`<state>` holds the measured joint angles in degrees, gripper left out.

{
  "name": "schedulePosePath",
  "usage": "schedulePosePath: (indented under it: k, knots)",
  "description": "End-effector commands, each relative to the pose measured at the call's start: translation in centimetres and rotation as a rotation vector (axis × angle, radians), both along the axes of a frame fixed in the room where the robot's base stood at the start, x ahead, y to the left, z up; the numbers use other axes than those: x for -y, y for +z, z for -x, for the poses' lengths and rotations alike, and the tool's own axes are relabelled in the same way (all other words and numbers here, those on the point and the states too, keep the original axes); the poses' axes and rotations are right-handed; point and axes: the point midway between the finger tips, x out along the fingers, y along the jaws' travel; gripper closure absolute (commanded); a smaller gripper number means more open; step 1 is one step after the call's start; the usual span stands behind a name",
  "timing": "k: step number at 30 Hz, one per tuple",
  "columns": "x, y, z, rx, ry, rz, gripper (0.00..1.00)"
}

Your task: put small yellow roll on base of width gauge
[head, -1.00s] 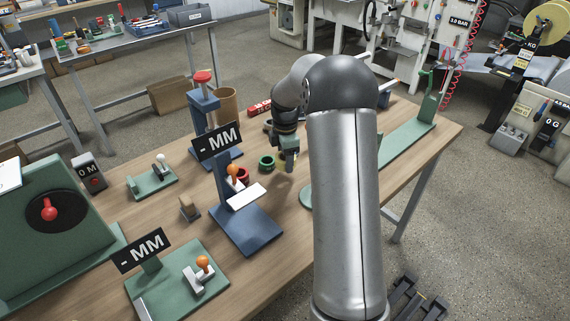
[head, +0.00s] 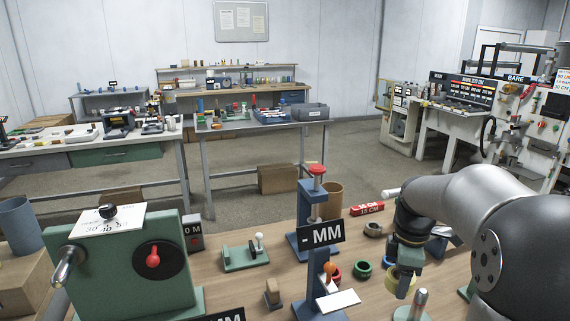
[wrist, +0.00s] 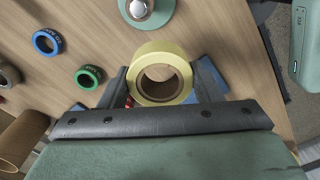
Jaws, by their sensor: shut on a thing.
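The small yellow roll (head: 401,284) is between the fingers of my gripper (head: 402,272), which is shut on it, over the right part of the bench. In the wrist view the yellow roll (wrist: 160,48) shows its brown core, with a finger of my gripper (wrist: 163,80) on each side. Its exact height above the wood is hard to tell. A second "MM" display (head: 225,317) is cut off at the bottom edge. I cannot tell which is the width gauge.
A green ring (head: 363,269), a red ring (head: 336,275) and a dark ring (head: 373,230) lie left of my gripper. A blue stand with a red knob (head: 317,169) rises behind the gauge. A round green base with a metal knob (head: 416,303) is close by.

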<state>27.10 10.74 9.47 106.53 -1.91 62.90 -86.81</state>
Motion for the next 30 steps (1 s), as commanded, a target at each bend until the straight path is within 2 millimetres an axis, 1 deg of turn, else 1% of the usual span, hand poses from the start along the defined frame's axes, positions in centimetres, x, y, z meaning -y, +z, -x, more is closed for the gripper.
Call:
schedulePosePath:
  k: [1,2,5,9,12,15,18,21,24,30]
  knots:
    - [1.5,0.4,0.1,0.001,-0.113,0.0,0.68]
    - [2.3,0.7,0.1,0.001,-0.194,-0.001,0.68]
    - [5.7,1.7,0.6,0.002,-0.508,-0.001,0.68]
    - [10.6,3.2,1.8,0.001,-0.971,-0.002,0.68]
    - [13.7,4.2,2.9,0.001,-1.278,-0.002,0.68]
    - [16.2,5.0,4.0,0.001,-1.534,-0.001,0.68]
    - [18.0,5.6,4.9,0.001,-1.726,0.0,0.68]
    - [19.1,6.0,5.6,0.0,-1.849,0.0,0.68]
    - [19.5,6.1,5.9,-0.001,-1.908,0.001,0.68]
    - [19.7,6.2,6.0,0.0,-1.924,0.001,0.68]
